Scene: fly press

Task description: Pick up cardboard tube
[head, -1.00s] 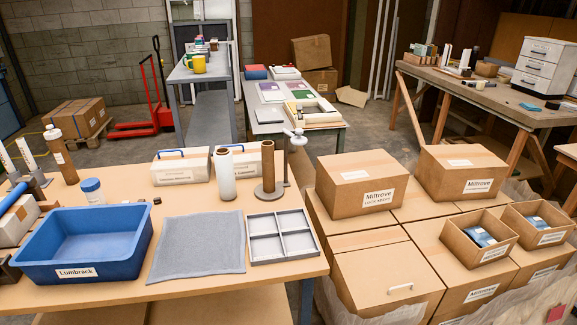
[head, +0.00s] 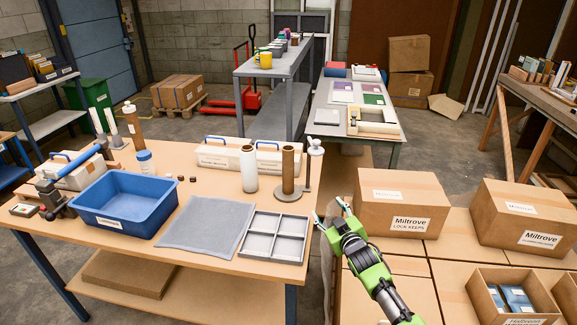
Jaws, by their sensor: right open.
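A brown cardboard tube (head: 288,166) stands upright on a dark round base near the right end of the wooden table. A white roll (head: 249,168) stands upright just left of it. My left gripper is not in view.
A grey divided tray (head: 275,212), a grey mat (head: 206,224) and a blue bin (head: 125,226) lie on the table. A post with a white knob (head: 315,147) stands right beside the tube. White cases (head: 222,156) stand behind. Cardboard boxes (head: 402,212) fill the right side.

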